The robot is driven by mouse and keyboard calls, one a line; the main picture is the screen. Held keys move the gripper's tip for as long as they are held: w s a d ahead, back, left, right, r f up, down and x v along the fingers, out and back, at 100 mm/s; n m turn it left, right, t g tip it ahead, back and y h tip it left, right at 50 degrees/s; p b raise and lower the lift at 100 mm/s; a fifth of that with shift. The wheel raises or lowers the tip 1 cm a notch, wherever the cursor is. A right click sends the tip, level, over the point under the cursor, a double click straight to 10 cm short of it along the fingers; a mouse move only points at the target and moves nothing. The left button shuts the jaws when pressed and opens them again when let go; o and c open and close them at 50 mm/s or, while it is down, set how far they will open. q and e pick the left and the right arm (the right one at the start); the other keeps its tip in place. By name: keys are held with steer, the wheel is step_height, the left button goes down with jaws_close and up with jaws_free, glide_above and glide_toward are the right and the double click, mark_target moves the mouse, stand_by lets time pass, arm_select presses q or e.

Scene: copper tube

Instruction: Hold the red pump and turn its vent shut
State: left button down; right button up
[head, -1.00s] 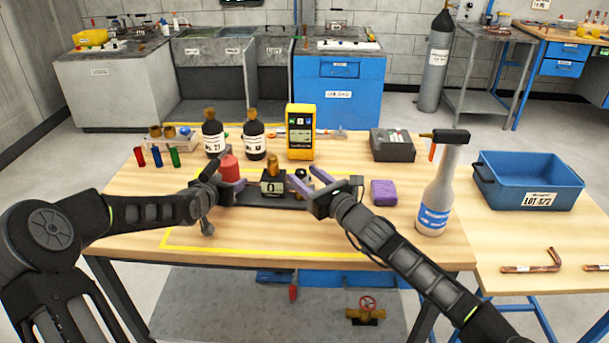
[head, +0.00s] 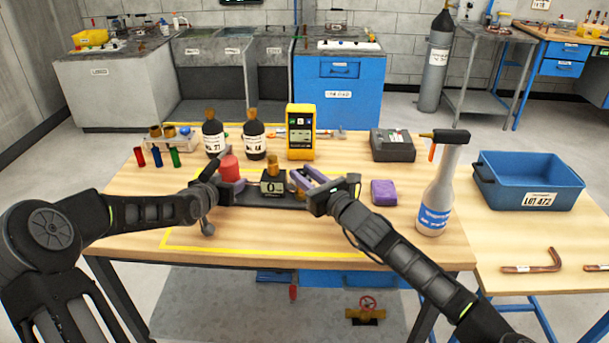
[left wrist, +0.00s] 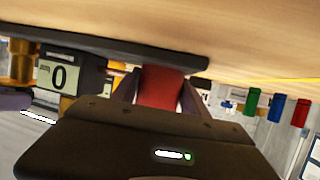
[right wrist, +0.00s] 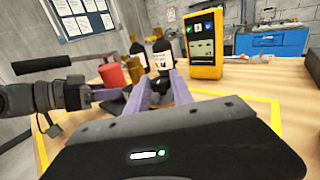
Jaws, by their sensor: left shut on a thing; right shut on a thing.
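The red pump (head: 229,169) stands on a dark base plate (head: 240,199) with a small gauge (head: 272,186) reading 0 and brass fittings. My left gripper (head: 226,183) is shut on the red body low down; the left wrist view shows its fingers on both sides of the red body (left wrist: 160,86). My right gripper (head: 308,179) is at the plate's right end with its purple fingers close together. In the right wrist view a dark knob (right wrist: 181,88), apparently the vent, shows at the fingertips (right wrist: 165,88). The fingers hide most of the vent.
Two dark bottles (head: 254,144) and a yellow meter (head: 301,134) stand close behind the pump. A blue bin (head: 528,184) is on the side table.

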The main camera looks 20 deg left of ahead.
steer(key=shift+s+a, duration=0.1)
steer(key=shift+s, duration=0.05)
jaws_close()
arm_select(q)
steer(key=shift+w+d+r, duration=0.1)
steer(key=shift+d, duration=0.05)
arm_select(e)
steer(key=shift+s+a+f+m+t+h, duration=0.15)
steer(key=shift+s+a+m+t+h, duration=0.15)
steer(key=shift+a+m+t, duration=0.15)
steer(key=shift+d+m+t+h, duration=0.1)
steer(key=shift+m+t+h, duration=2.5)
steer(key=shift+h, duration=0.5)
steer(key=o, duration=1)
jaws_free()
steer(key=shift+w, duration=0.1)
steer(key=shift+o, duration=0.2)
steer(key=shift+d, duration=0.1)
